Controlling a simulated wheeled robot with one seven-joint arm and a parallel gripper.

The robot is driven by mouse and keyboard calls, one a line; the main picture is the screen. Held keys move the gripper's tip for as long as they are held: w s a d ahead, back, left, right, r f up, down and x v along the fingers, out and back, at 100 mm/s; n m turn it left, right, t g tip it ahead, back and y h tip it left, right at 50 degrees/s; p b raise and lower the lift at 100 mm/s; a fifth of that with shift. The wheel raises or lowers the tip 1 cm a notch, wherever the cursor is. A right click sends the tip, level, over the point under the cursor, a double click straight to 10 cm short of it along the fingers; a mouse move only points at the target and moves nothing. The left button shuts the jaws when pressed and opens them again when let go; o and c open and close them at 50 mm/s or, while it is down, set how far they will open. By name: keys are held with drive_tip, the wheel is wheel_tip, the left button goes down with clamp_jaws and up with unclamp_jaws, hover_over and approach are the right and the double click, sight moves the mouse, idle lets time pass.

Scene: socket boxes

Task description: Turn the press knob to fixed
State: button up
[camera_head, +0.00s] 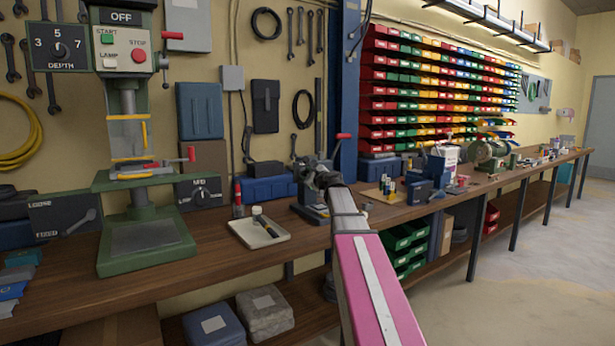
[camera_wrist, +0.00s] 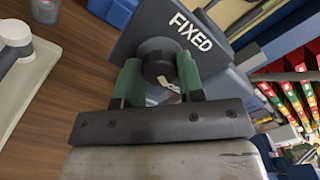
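In the wrist view a dark round knob (camera_wrist: 157,60) sits on a dark plate (camera_wrist: 160,25) with the white word FIXED printed above and to its right. A small pale mark shows on the knob's lower right. My gripper (camera_wrist: 160,72) has its two green fingers on either side of the knob, close against it, and looks shut on it. In the head view my gripper (camera_head: 328,182) is at a small dark bench device with a red-ended lever (camera_head: 343,136).
A green drill press (camera_head: 145,240) stands at the left of the wooden bench. A pale tray (camera_head: 262,238) with a small item lies left of my gripper. Boxes and bottles stand to the right. Shelves of coloured bins (camera_head: 430,85) are on the wall behind.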

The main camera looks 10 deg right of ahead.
drive_tip(key=shift+n, duration=0.4)
drive_tip(key=n, duration=2.3)
idle(0.6)
drive_tip(key=o, duration=0.9)
drive_tip(key=shift+s, duration=0.1)
